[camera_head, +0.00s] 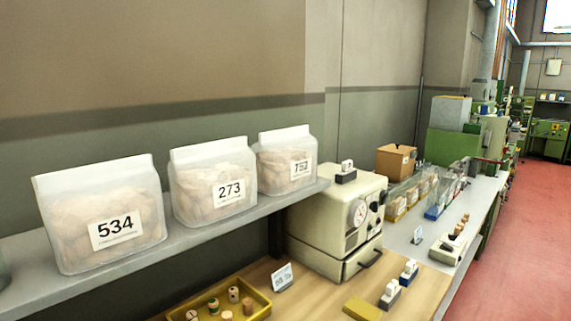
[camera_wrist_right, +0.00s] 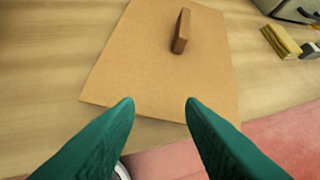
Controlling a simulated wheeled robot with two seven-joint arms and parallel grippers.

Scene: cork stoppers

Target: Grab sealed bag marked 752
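The sealed bag marked 752 (camera_head: 286,161) stands on a grey shelf (camera_head: 190,240) in the head view, the farthest of the bags there. It is translucent, filled with cork-coloured pieces, with a white label and a flat white top seam. The bag marked 273 (camera_head: 213,182) stands just left of it, and the bag marked 534 (camera_head: 101,214) stands left of that. My right gripper (camera_wrist_right: 158,105) shows two green fingers spread apart with nothing between them, above a table edge. No gripper shows in the head view, and my left gripper is not seen.
A cream machine with a dial (camera_head: 338,222) stands right of the shelf's end. A yellow tray (camera_head: 228,302) with corks lies on the wooden table below. In the wrist view a brown board (camera_wrist_right: 150,65) with a small upright block (camera_wrist_right: 181,30) lies under the fingers. Red floor (camera_head: 515,255) is clear.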

